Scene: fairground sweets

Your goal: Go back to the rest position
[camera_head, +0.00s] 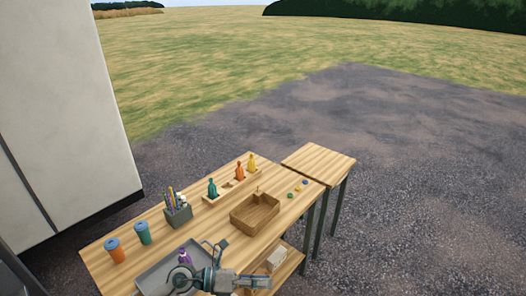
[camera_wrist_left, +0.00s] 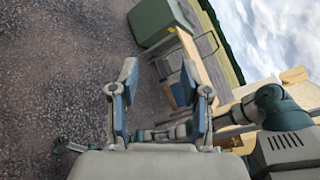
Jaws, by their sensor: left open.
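My left gripper (camera_head: 216,245) is low in the head view, over the near part of the wooden table (camera_head: 105,272). Dark gravel and a table edge show beyond the fingers.
A side table (camera_head: 318,162) adjoins. Gravel (camera_head: 430,200) at right is clear.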

